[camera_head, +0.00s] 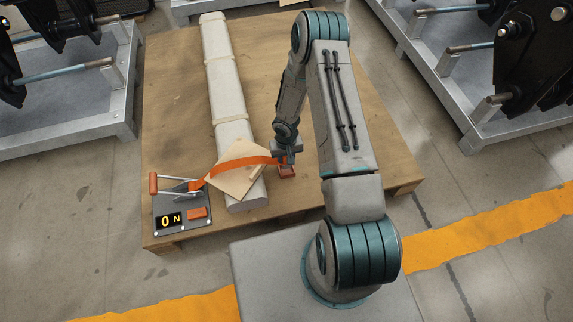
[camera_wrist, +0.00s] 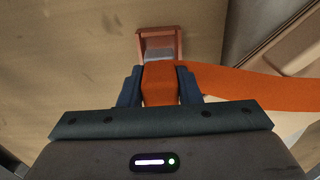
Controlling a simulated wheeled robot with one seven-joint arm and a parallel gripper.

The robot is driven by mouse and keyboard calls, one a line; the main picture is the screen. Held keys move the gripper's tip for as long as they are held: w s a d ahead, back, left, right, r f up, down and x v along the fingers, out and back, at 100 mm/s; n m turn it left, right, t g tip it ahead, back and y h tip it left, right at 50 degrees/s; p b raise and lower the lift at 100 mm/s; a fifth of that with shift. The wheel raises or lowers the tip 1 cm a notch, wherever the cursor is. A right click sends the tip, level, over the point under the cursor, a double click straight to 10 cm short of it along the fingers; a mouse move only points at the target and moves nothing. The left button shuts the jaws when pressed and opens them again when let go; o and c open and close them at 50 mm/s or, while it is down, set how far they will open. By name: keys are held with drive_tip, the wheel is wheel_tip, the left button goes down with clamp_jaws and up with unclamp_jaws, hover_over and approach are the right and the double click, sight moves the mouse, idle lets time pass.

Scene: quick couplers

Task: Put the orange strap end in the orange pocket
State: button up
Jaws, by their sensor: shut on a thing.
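An orange strap (camera_head: 243,164) runs from the ratchet (camera_head: 190,186) at the left over the wrapped beam to my gripper. My gripper (camera_head: 286,160) is shut on the orange strap end (camera_wrist: 160,82), which sits between the two dark fingers in the wrist view. The orange pocket (camera_head: 287,172) stands on the wooden table just below my gripper; in the wrist view the pocket (camera_wrist: 159,43) lies just ahead of the strap end. The strap end and pocket nearly meet in the picture; I cannot tell whether they touch.
A long pale beam (camera_head: 222,80) lies on the wooden table (camera_head: 275,60), with a thin board (camera_head: 235,183) under the strap. The table right of the pocket is clear. Metal racks (camera_head: 75,120) flank the table.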

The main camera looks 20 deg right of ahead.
drive_tip(key=shift+f+b, duration=0.8)
drive_tip(key=shift+f, duration=1.15)
drive_tip(key=shift+f, duration=0.25)
drive_tip(key=o, duration=1)
drive_tip(key=shift+r, duration=0.1)
drive_tip(key=shift+r, duration=0.15)
